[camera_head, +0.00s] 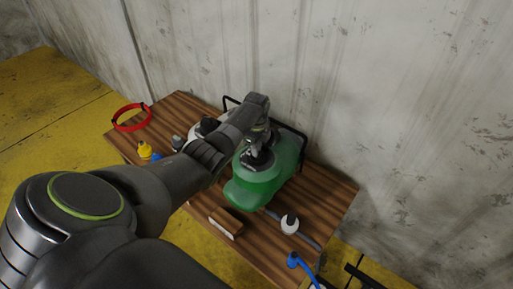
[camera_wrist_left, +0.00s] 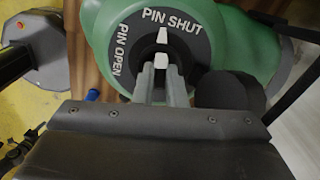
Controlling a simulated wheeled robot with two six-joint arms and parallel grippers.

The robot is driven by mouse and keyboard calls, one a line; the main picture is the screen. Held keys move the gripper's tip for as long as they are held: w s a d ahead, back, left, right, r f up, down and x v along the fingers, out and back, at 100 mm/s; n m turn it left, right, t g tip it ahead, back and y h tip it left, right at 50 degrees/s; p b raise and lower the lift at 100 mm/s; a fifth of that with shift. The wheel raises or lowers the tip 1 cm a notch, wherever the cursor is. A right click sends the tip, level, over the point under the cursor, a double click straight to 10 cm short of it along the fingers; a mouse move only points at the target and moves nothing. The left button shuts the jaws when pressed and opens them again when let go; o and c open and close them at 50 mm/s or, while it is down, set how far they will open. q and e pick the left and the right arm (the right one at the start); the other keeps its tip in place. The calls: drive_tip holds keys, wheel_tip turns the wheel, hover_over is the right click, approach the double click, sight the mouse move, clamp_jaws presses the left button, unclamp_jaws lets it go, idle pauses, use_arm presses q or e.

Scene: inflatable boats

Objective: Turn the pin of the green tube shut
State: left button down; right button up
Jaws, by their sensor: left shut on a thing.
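The green tube (camera_head: 262,186) stands on the wooden table, in front of the wall. In the left wrist view the green tube (camera_wrist_left: 240,45) carries a dark round dial (camera_wrist_left: 128,45) lettered PIN SHUT and PIN OPEN. The white pin (camera_wrist_left: 162,36) lies at the dial's middle and points up, toward the PIN SHUT lettering. My left gripper (camera_head: 257,146) is over the top of the tube. In the left wrist view my left gripper (camera_wrist_left: 162,80) is shut on the near part of the pin, and its fingers hide some of it. My right gripper is in neither view.
A black frame (camera_head: 303,145) stands behind the tube. A blue piece (camera_head: 293,260) is at the front right.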

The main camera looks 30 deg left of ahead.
use_arm(q)
drive_tip(key=shift+w+r+m, duration=0.1)
drive_tip(key=shift+m, duration=1)
drive_tip(key=c, duration=1.5)
unclamp_jaws()
drive_tip(key=shift+r+b, duration=0.45)
drive_tip(key=shift+r, duration=8.25)
drive_tip(key=shift+f, duration=0.1)
